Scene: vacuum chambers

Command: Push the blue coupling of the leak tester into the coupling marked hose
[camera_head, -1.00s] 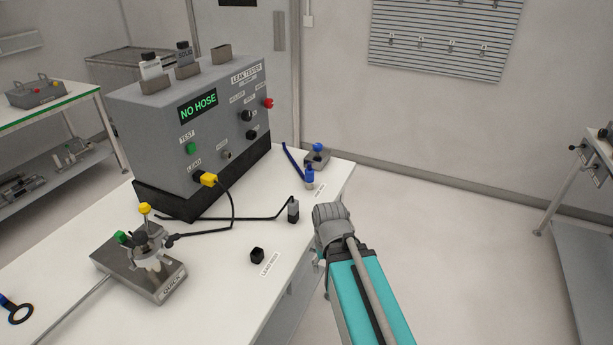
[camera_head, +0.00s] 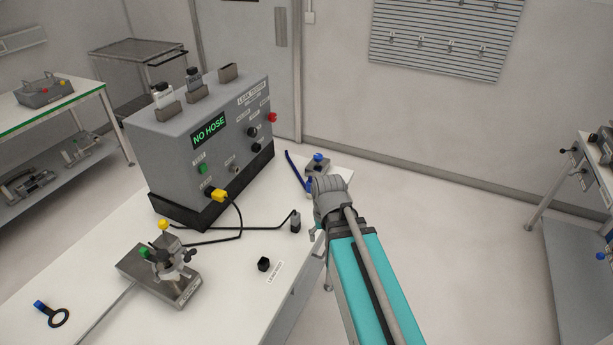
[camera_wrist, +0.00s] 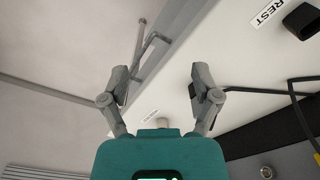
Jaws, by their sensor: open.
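The leak tester (camera_head: 200,150) is a grey box on the white bench; its green display reads "NO HOSE". Its blue hose (camera_head: 292,163) runs down to the blue coupling (camera_head: 308,186) near the bench's far right end, partly hidden by my arm. In the head view I cannot read which coupling is marked hose. My gripper (camera_head: 316,226) is at the bench's right edge, its fingers mostly hidden there. In the wrist view my gripper (camera_wrist: 162,82) is open, with nothing between its fingertips.
A small block with a blue knob (camera_head: 318,162) stands behind the blue coupling. A black lead rest (camera_head: 263,264), a grey lead plug (camera_head: 295,222) and a fixture with green and yellow knobs (camera_head: 165,270) stand on the bench.

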